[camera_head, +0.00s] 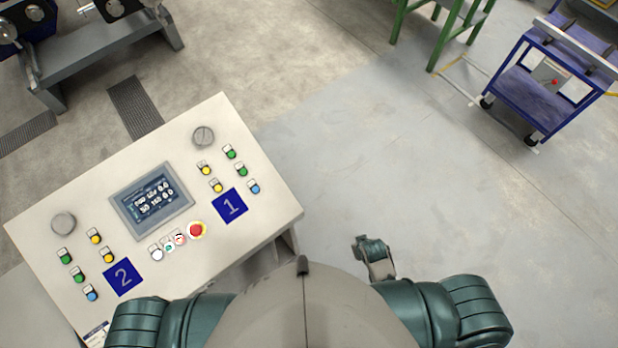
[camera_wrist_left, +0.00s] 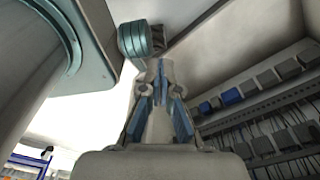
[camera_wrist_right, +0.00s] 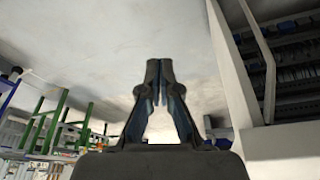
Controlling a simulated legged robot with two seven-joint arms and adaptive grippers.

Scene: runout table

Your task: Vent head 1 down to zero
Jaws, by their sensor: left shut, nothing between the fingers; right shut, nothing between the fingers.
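The sloped cream control panel (camera_head: 150,265) stands at the left in the head view. A blue plate marked 1 (camera_head: 230,206) lies on its right side. Near it are a green button (camera_head: 229,152), a yellow button (camera_head: 205,168), a blue button (camera_head: 254,187) and a round grey dial (camera_head: 203,136). The display (camera_head: 152,199) is lit, its digits too small to read surely. My left gripper (camera_wrist_left: 160,70) is shut and empty in the left wrist view. My right gripper (camera_wrist_right: 160,72) is shut and empty in the right wrist view. Neither wrist view shows the panel's buttons.
A matching group has a blue plate marked 2 (camera_head: 124,277). A red emergency stop (camera_head: 196,230) sits between the groups, beside several small controls. A blue cart (camera_head: 550,90) and a green frame (camera_head: 440,30) stand farther off. The floor right of the panel is clear.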

